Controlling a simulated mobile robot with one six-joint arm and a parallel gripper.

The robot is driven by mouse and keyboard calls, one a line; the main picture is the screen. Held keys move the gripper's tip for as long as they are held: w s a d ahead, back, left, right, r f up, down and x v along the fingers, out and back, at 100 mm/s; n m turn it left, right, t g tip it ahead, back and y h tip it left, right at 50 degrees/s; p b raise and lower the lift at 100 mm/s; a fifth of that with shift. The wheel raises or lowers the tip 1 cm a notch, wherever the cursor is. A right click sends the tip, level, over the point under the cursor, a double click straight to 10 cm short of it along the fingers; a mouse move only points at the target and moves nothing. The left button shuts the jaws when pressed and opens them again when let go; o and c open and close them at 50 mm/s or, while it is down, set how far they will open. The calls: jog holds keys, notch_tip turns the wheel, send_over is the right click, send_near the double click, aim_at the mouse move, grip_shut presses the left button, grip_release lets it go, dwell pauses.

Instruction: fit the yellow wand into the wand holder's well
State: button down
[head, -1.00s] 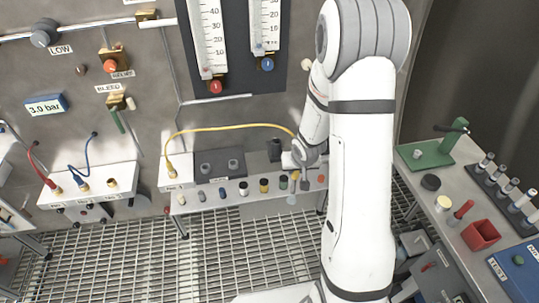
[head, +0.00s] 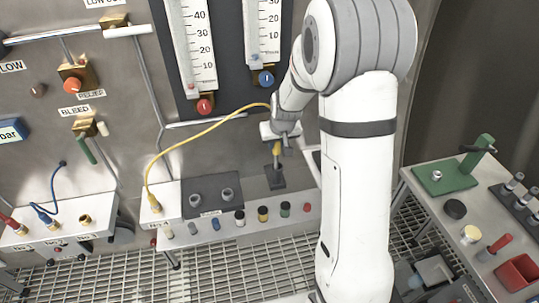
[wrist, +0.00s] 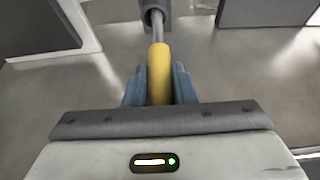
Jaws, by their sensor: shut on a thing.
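The yellow wand (head: 277,148) has a yellow grip and a thin grey metal rod. It hangs about upright below my gripper (head: 281,138), which is shut on the yellow grip. The wrist view shows the yellow grip (wrist: 160,72) between my gripper's blue-grey fingers (wrist: 160,88). In the wrist view the rod reaches to the holder's dark mouth (wrist: 149,12). I cannot tell how far, if at all, the rod is inside the well.
A yellow cable (head: 205,132) arches from the white box (head: 158,210) to near my gripper. A grey block with two sockets (head: 211,193) stands left of the holder. Several small capped jars line the bench front (head: 263,214). A side table with a green stand (head: 455,168) is at right.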

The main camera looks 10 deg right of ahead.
aim_at(279, 151)
jog(key=f, duration=0.4)
jog(key=shift+d+f+p, duration=0.15)
jog(key=shift+d+p, duration=0.05)
jog(key=shift+p, duration=0.15)
jog(key=shift+s, duration=0.1)
jog(key=shift+f+b, duration=0.2)
jog(key=shift+b, duration=0.1)
jog(key=c, duration=1.2)
grip_release()
jog(key=shift+r, duration=0.1)
jog(key=shift+r, duration=0.1)
